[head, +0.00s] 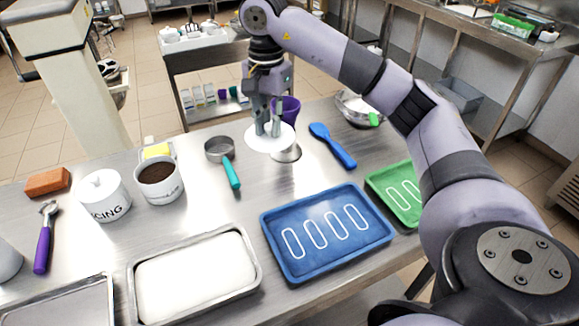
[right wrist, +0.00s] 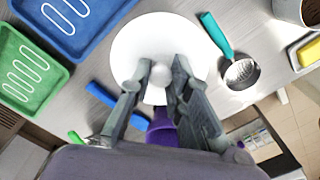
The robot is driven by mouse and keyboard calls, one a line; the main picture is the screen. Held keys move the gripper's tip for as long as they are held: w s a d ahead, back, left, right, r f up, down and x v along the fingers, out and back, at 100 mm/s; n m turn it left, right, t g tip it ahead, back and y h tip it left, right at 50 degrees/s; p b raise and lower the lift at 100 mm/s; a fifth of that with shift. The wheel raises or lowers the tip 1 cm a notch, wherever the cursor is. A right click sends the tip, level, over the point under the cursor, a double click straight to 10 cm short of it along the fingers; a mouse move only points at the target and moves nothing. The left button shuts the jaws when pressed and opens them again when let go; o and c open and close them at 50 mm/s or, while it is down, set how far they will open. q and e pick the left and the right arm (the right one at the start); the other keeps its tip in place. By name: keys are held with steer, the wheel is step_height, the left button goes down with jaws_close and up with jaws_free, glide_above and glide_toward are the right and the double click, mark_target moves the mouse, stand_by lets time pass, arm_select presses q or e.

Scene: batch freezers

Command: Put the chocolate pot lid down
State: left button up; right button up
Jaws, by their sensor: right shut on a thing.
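My right gripper (head: 268,130) points down and is shut on the knob of a white round lid (head: 257,143). In the right wrist view the gripper's fingers (right wrist: 158,76) stand either side of the knob, and the lid (right wrist: 135,38) spreads out below them. The lid is over the steel table, between the green-handled scoop and the blue spatula; it seems level, and I cannot tell if it touches the table. The chocolate pot (head: 168,191), white with dark brown content, stands open to the left. My left gripper is not in view.
A green-handled scoop (head: 231,172), a blue spatula (head: 336,148) and a purple cup (head: 291,105) surround the lid. In front are a blue tray (head: 272,228), a green tray (head: 377,183) and a white-filled pan (head: 256,261). The lidded icing pot (head: 104,207) stands left.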

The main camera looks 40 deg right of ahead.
mark_target(269, 134)
step_height(269, 134, down, 14)
steer(key=shift+w+r+p, duration=0.1)
steer(key=shift+p, duration=0.9)
step_height(269, 134, down, 4)
steer(key=shift+p, duration=0.5)
steer(key=shift+f, duration=0.25)
steer(key=o, duration=0.8)
steer(key=shift+r, duration=0.3)
step_height(269, 134, up, 12)
steer(key=b, duration=0.3)
steer(key=shift+f, duration=0.15)
